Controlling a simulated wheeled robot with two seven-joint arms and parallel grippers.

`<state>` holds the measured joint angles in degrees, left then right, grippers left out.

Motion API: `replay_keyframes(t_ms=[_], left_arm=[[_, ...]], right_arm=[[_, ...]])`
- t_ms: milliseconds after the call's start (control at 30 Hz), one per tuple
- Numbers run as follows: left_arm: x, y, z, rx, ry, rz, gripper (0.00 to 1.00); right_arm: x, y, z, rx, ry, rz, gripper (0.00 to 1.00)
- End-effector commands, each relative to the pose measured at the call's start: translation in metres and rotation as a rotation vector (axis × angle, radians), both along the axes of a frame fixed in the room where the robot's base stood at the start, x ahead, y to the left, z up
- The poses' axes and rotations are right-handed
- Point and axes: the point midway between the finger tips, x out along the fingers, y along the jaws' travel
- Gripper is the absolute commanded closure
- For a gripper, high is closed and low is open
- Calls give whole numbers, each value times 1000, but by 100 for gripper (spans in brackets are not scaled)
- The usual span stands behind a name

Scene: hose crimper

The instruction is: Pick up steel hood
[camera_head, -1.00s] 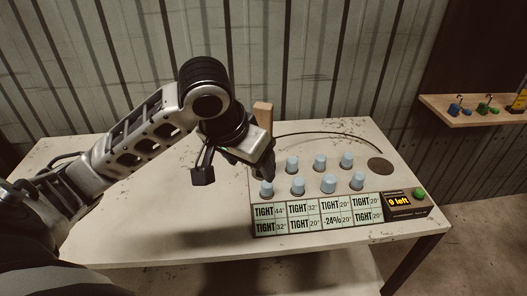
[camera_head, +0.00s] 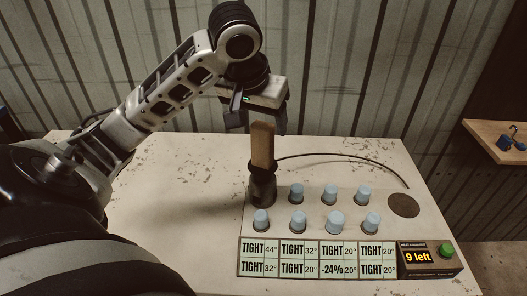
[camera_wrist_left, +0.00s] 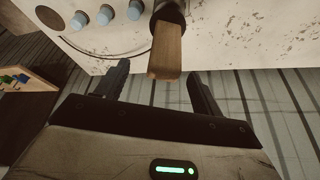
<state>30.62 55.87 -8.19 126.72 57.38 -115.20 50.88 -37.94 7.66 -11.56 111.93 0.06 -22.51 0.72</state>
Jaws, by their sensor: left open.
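The steel hood (camera_head: 262,188) is a dark round metal cup with an upright wooden handle (camera_head: 262,146). It stands at the back left of the panel of blue caps, in line with the back row. My left gripper (camera_head: 266,124) is open above the hood, its fingers pointing down near the handle's top. In the left wrist view the wooden handle (camera_wrist_left: 166,50) shows between the two open fingers (camera_wrist_left: 158,72), a little beyond them. Whether they touch it cannot be told. My right gripper is not in view.
Several light blue caps (camera_head: 297,221) stand beside and in front of the hood. A label board (camera_head: 318,259) and a "9 left" display (camera_head: 418,257) with a green button (camera_head: 446,249) are at the front. A thin dark hose (camera_head: 345,155) curves right of the handle. The table's left is bare.

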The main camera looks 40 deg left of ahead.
Motion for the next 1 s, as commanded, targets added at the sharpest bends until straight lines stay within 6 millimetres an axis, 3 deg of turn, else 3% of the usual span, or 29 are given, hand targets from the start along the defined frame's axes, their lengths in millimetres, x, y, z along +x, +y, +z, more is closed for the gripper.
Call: replay_keyframes(t_ms=[33,333,600,933,1000], left_arm=[[3,0,-12,-3,3,0,33],[12,6,-32,0,1,1,33],[23,15,-67,1,1,0,33],[26,15,-73,1,-2,-2,33],[26,15,-73,1,-2,-2,52]], right_arm=[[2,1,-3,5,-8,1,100],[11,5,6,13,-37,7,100],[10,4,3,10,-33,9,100],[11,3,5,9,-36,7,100],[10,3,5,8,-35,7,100]])
